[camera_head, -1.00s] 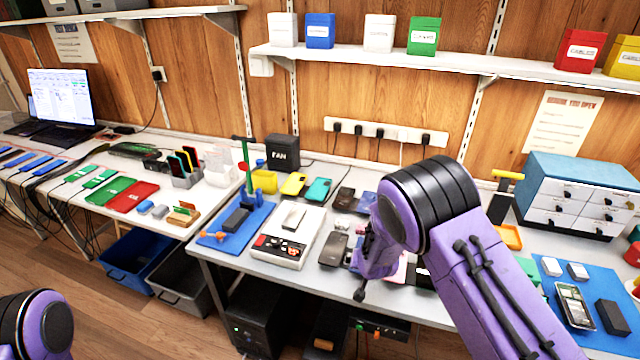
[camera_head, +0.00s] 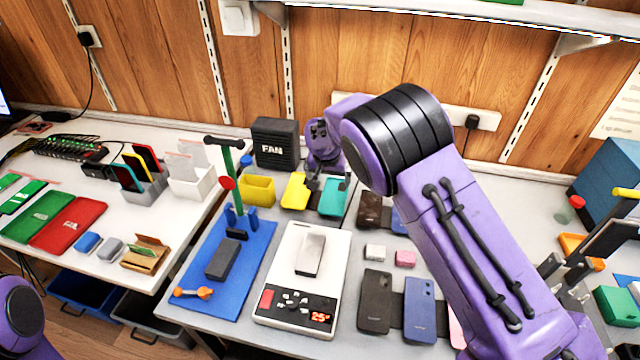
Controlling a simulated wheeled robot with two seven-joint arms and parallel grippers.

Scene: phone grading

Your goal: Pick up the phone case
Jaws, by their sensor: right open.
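A teal phone case (camera_head: 332,200) and a yellow phone case (camera_head: 294,192) lie side by side on the grey bench, behind the white heating plate. My right gripper (camera_head: 330,182) is open and points down over the far part of the teal case, one finger toward the gap beside the yellow case and the other near its right edge. I cannot tell whether the fingers touch it. My right arm hides what lies to the right behind it. My left gripper is out of view; only part of my left arm shows at lower left.
The white heating plate (camera_head: 283,285) with a phone on it stands in front. A blue mat (camera_head: 235,260) with a green-posted stand, a yellow bin (camera_head: 257,190) and a black FAN box (camera_head: 275,143) are to the left. Several phones, including a dark one (camera_head: 375,300), lie to the right.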

